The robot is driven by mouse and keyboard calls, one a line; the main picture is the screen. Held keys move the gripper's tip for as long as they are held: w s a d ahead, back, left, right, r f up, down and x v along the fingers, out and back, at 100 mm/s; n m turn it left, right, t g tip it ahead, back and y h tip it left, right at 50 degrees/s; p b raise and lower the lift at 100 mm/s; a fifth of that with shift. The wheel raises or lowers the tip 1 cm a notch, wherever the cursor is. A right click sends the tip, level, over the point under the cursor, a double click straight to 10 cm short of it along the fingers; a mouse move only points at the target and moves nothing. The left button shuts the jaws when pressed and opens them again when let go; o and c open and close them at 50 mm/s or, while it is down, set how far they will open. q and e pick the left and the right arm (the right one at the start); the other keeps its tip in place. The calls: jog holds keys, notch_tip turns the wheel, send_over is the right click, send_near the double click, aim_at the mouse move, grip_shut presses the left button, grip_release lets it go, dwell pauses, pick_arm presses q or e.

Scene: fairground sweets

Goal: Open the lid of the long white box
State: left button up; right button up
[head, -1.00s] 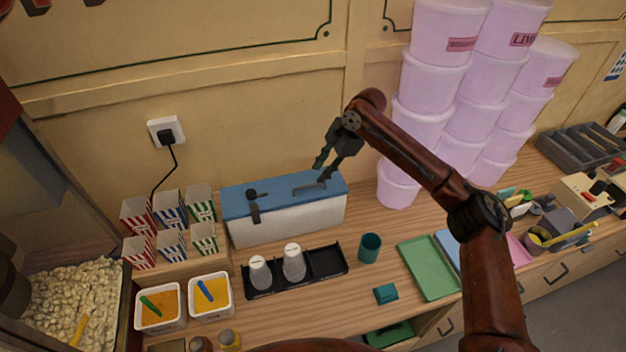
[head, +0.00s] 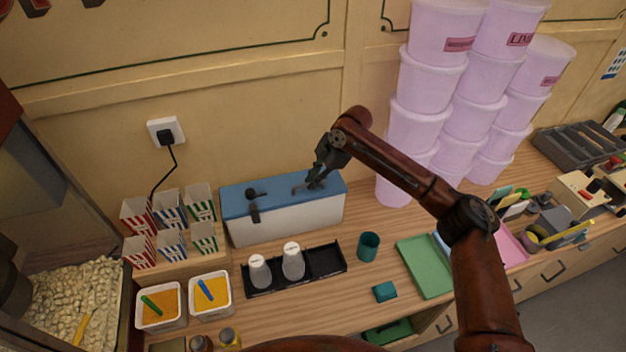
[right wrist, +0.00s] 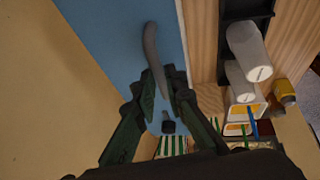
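The long white box (head: 285,222) stands against the wall at the back of the counter. Its blue lid (head: 283,193) is down and shut. A curved grey handle lies on the lid's right part; in the right wrist view the handle (right wrist: 153,50) stretches away from the fingers. My right gripper (head: 315,180) is low over the lid, at this handle. In the right wrist view its fingers (right wrist: 163,82) are apart, with the handle's near end between them; contact cannot be told. My left gripper is in neither view.
A dark knob (head: 251,194) and a dark latch (head: 255,213) sit on the box's left part. A black tray (head: 325,262) with two white cups is in front. Striped cartons (head: 170,245) stand left, stacked pink tubs (head: 410,128) right. A teal cup (head: 368,246) stands near the tray.

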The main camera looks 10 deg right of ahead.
grip_shut()
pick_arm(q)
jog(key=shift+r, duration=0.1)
